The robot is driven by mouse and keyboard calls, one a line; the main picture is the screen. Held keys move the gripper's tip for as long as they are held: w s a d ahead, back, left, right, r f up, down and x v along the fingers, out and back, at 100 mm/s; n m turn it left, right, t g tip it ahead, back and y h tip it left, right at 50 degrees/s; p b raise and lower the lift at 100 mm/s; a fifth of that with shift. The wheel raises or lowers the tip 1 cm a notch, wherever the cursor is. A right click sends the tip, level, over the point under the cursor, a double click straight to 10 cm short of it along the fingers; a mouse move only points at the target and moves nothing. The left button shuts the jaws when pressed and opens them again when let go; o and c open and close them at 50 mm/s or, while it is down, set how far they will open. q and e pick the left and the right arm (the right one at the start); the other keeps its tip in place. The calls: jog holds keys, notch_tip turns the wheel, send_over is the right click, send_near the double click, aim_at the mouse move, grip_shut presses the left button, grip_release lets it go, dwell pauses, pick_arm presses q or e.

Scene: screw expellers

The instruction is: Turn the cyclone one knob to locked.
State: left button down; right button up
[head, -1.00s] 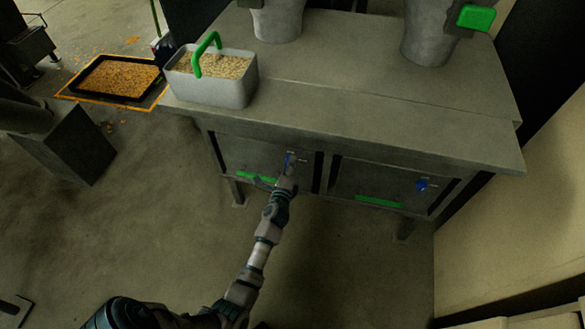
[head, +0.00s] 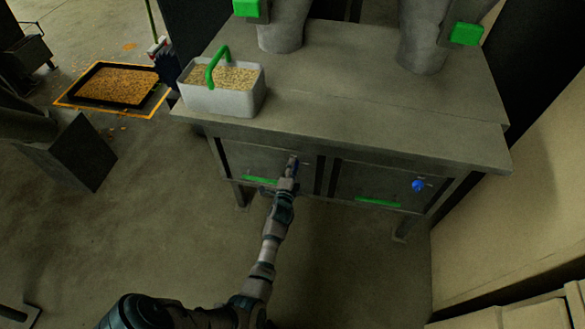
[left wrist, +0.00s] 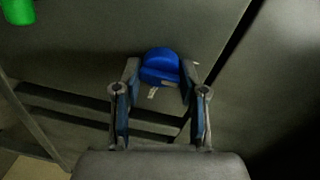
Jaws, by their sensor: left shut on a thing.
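A blue knob (left wrist: 160,62) is on the dark front panel of the left cabinet bay; the left wrist view shows it between my finger ends. My left gripper (left wrist: 160,75) is shut on this knob. In the head view my left gripper (head: 291,166) reaches up to the left panel and mostly hides the knob. A second blue knob (head: 418,185) is on the right panel, with nothing touching it. I cannot read any label that says which knob is cyclone one. My right gripper is not in view.
Green handles (head: 378,202) run along the lower panels. A grey bin of grain (head: 212,103) with a green handle stands on the bench top (head: 370,120), beside grey cylinders (head: 423,40). A black tray (head: 78,95) lies on the floor. The floor before the cabinet is mostly clear.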

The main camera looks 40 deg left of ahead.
pick_arm(q)
jog(key=shift+s+a+f, duration=0.1)
jog(key=shift+a, duration=0.05)
jog(key=c, duration=0.9)
grip_release()
jog(key=shift+o, duration=1.1)
jog(key=shift+a, duration=0.1)
jog(key=v, duration=1.2)
